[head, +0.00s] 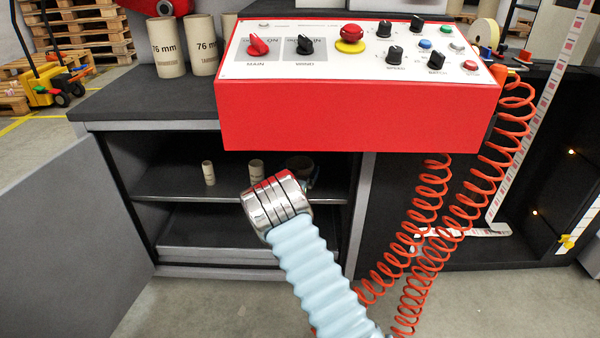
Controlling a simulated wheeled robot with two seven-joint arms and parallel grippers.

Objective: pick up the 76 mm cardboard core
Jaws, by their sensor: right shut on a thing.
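Two tan cardboard cores marked 76 mm, the left one (166,48) and the right one (203,46), stand upright on the dark cabinet top at the upper left. My right gripper (308,178) reaches into the open cabinet, at its upper shelf. Its fingers are mostly hidden behind my silver wrist. It is shut on a brown round core (298,163), which is dim and partly covered, so its marking cannot be read. My left gripper is not in view.
Two small, narrow cores, one left (208,172) and one right (256,170), stand on the cabinet shelf (165,188). A red control box (350,125) overhangs the opening. Orange coiled cables (415,245) hang to the right. The grey door (70,240) stands open.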

